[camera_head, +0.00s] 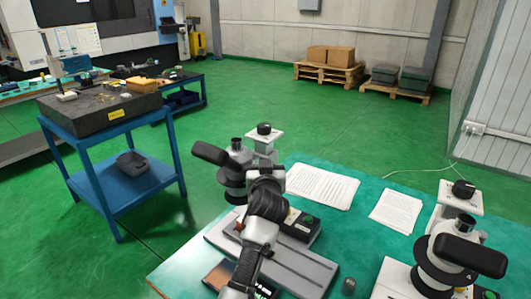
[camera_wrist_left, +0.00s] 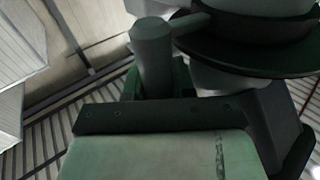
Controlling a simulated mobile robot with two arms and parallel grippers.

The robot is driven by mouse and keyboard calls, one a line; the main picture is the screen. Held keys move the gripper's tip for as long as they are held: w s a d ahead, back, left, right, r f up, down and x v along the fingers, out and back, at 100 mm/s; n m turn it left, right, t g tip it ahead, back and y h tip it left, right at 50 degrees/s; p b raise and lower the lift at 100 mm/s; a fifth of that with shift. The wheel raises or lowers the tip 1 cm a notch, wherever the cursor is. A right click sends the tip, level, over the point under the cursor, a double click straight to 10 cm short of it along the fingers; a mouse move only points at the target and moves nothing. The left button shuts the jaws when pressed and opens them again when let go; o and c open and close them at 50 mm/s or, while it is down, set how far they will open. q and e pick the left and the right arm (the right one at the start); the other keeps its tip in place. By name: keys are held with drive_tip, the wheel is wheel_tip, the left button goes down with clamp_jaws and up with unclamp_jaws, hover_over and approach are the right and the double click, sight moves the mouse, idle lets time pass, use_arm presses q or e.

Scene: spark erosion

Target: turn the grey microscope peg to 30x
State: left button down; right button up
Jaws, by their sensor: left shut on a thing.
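The grey microscope (camera_head: 232,172) stands at the left of the green table, with its dark eyepiece arm pointing left. My left gripper (camera_head: 266,178) reaches up to it from the front, and my wrist partly hides its column and base. In the left wrist view, the grey peg (camera_wrist_left: 152,55) is a short upright cylinder joined by a thin arm to the microscope's dark round ring (camera_wrist_left: 250,40). My left gripper (camera_wrist_left: 155,82) is shut on the peg near its lower end. The magnification marks cannot be read. My right gripper is not in view.
A second microscope (camera_head: 445,255) stands at the right of the table (camera_head: 368,175). Paper sheets (camera_head: 318,186) lie behind and between them. A small dark cylinder (camera_head: 348,286) stands near the front. A blue cart (camera_head: 125,180) is at left, with open green floor around it.

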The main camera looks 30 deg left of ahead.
use_arm(q)
drive_tip(key=m+h+p, duration=0.1)
drive_tip(key=s+t+h+p, duration=0.1)
drive_tip(key=shift+s+r+m+p, duration=0.1)
drive_tip(key=shift+r+m+p, duration=0.15)
drive_tip(key=shift+m+p, duration=0.15)
drive_tip(key=shift+s+d+f+m+t+h+p, duration=0.15)
drive_tip(key=shift+m+t+h+p, duration=0.15)
drive_tip(key=shift+h, duration=0.2)
drive_tip(key=shift+s+f+m+t+h+p, duration=0.1)
drive_tip(key=shift+s+m+t+h+p, duration=0.1)
drive_tip(key=shift+h+p, duration=0.25)
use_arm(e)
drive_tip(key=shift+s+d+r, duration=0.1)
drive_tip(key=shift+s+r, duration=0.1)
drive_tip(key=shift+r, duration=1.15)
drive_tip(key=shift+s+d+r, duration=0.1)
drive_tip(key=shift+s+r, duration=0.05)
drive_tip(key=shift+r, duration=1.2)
use_arm(q)
drive_tip(key=c, duration=1.2)
unclamp_jaws()
drive_tip(key=shift+w, duration=0.1)
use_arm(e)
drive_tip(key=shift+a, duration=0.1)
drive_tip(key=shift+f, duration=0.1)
